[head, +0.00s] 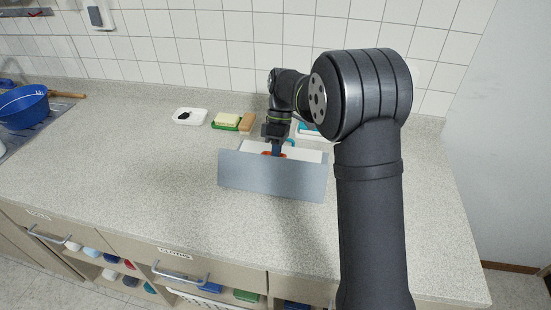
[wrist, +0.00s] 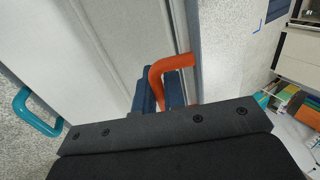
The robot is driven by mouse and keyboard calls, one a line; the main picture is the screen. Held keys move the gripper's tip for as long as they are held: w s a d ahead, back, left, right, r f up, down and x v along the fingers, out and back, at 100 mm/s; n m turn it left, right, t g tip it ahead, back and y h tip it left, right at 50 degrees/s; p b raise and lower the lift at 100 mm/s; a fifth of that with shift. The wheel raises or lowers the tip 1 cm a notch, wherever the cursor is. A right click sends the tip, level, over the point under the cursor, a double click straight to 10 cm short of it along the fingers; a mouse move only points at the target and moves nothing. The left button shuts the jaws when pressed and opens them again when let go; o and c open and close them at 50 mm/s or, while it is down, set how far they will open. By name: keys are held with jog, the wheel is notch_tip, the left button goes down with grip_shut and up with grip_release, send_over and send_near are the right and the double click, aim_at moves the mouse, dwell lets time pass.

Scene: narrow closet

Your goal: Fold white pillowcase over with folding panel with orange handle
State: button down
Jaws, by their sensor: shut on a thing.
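The grey-blue folding panel (head: 272,178) is tilted up steeply on the counter in the head view, its broad face toward the camera. Its orange handle (wrist: 168,66) is a bent bar in the wrist view. My gripper (head: 276,150) is shut on the orange handle, with its blue fingers (wrist: 160,94) around it. White cloth, seemingly the white pillowcase (head: 310,155), shows behind the panel's top edge; a pale surface also fills the wrist view's upper left (wrist: 95,45). The panel hides much of what lies behind it. A teal handle (wrist: 35,113) is at the left in the wrist view.
A white dish (head: 189,116), a green-and-yellow sponge (head: 226,121) and a brown block (head: 247,123) stand behind the panel to the left. A blue bowl (head: 24,106) is at the sink, far left. The counter (head: 130,180) left of the panel is clear. A tiled wall bounds the back.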

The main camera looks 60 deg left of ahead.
jog(key=shift+w+f, duration=0.2)
jog(key=shift+f, duration=0.25)
jog(key=c, duration=1.5)
grip_release()
jog(key=shift+a, duration=0.1)
jog(key=shift+r, duration=0.2)
jog(key=v, duration=1.2)
